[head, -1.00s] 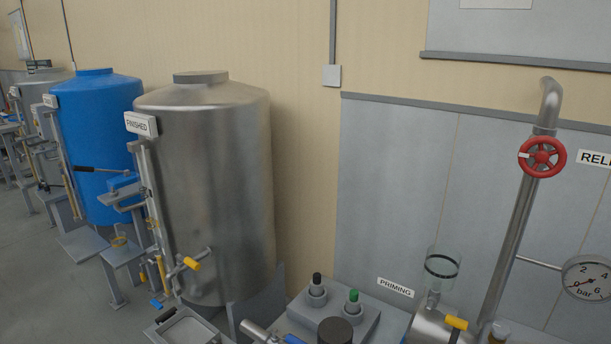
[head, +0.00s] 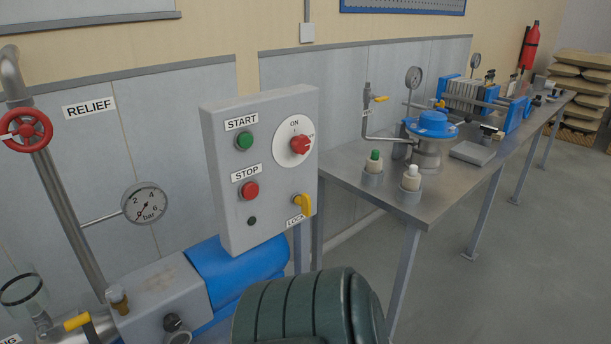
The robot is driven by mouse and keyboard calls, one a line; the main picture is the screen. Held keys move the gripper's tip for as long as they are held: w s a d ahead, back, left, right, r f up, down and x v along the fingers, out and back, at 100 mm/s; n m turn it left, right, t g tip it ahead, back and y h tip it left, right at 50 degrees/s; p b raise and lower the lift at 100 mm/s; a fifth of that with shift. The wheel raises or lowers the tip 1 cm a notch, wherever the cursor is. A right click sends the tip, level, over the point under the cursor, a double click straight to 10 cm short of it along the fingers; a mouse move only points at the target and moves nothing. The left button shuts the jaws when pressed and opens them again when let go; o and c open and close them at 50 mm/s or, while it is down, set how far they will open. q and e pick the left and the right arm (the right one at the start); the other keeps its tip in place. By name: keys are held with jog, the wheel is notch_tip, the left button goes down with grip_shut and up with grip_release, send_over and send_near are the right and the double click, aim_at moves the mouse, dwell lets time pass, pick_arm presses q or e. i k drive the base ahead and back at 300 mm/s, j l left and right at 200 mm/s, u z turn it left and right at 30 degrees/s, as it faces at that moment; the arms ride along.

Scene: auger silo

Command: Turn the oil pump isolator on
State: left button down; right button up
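The isolator is a red rotary knob (head: 300,145) on a white disc, at the upper right of a grey control box (head: 229,200) in the head view. "ON" is printed at the top of the disc. Small lettering at the right of the disc is partly covered by the knob and not clearly readable. The knob seems turned toward the right, away from "ON". A yellow lock lever (head: 304,204) hangs below it over a "LOCK" label. Neither of my grippers shows in the head view.
The box also carries a green START button (head: 244,141) and a red STOP button (head: 250,190). A dark green ribbed housing (head: 300,310) stands in front below. A blue cover (head: 235,272) lies beneath the box. A steel bench (head: 380,185) stands to the right.

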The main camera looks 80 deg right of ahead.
aim_at(300, 144)
jog(key=k+l+z, duration=0.1)
jog(key=z, duration=2.3)
